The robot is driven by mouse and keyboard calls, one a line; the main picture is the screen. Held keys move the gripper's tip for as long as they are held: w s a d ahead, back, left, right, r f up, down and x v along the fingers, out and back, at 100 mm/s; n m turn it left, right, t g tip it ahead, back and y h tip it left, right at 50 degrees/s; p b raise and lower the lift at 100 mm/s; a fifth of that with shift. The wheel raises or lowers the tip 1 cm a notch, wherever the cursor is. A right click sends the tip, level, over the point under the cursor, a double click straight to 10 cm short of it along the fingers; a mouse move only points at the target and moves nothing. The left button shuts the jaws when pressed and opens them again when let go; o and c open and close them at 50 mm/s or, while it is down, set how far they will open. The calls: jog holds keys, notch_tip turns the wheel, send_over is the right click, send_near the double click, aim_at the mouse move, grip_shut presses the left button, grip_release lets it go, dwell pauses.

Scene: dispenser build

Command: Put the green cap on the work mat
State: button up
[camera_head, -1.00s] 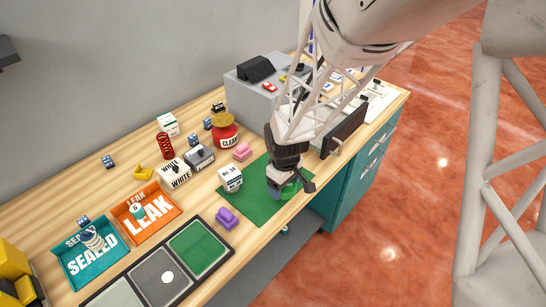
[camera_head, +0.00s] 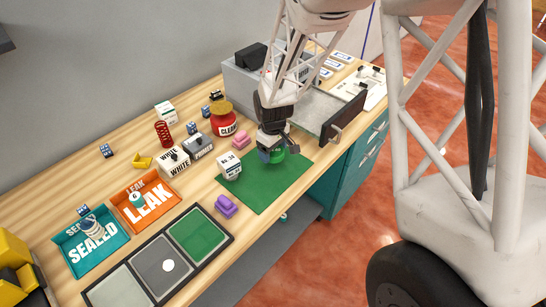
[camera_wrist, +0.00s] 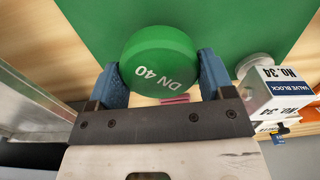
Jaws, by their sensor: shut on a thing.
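The green cap (camera_wrist: 160,60), marked "DN 40", sits between the two blue fingers of my gripper (camera_wrist: 160,75) in the wrist view. My gripper is shut on it. In the head view the cap (camera_head: 278,155) shows partly below my gripper (camera_head: 271,154), over the back part of the green work mat (camera_head: 265,190). The mat (camera_wrist: 100,22) also fills the top of the wrist view. I cannot tell whether the cap touches the mat.
A white valve block (camera_head: 230,167) stands at the mat's left edge, with a purple piece (camera_head: 226,206) in front of it. A pink piece (camera_head: 240,142) and a red jar (camera_head: 223,121) are behind. The mat's front is clear.

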aim_at(273, 157)
jog(key=shift+f, duration=1.8)
jog(key=shift+f, duration=0.15)
jog(key=o, duration=0.9)
jog(key=shift+r, duration=6.2)
